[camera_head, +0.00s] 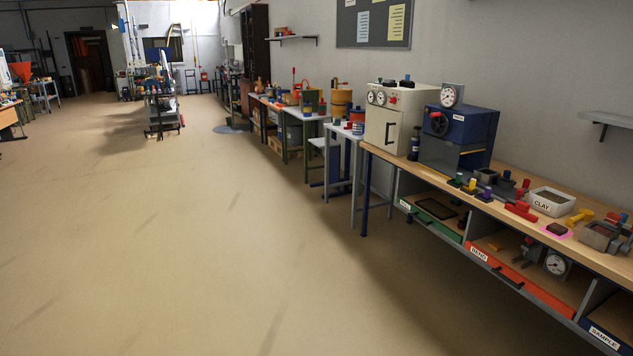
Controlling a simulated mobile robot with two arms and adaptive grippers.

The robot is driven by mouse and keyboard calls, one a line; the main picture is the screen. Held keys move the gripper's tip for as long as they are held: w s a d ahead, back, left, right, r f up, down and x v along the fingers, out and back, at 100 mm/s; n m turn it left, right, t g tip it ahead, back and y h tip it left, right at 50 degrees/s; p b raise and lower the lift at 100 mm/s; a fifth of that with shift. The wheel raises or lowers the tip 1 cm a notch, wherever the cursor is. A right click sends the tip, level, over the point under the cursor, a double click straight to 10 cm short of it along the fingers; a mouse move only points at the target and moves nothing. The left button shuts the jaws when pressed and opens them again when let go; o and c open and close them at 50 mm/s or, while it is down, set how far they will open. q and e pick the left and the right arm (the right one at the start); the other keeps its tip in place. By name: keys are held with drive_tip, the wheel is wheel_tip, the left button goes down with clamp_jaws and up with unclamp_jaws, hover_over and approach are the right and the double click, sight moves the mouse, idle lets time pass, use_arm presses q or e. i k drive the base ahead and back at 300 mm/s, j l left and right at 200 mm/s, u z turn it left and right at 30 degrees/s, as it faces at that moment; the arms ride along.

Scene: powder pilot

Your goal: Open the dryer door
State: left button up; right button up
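A white cabinet-like machine (392,129) stands at the far end of the wooden bench on the right. Its front door is shut and has a black handle (389,135), with round gauges (376,98) above it. It looks like the dryer, but I can read no label on it. Beside it, nearer me, stands a blue machine (479,128) with a gauge on top, a black wheel, and a small label too small to read surely. Neither of my grippers is in view.
The wooden bench (575,239) carries a white CLAY tub (551,202), small coloured parts and a grey box (600,236). Shelves with green and orange fronts (520,283) lie below. A grey table (345,134) stands beyond.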

sight(382, 125)
drive_tip(key=i, duration=2.05)
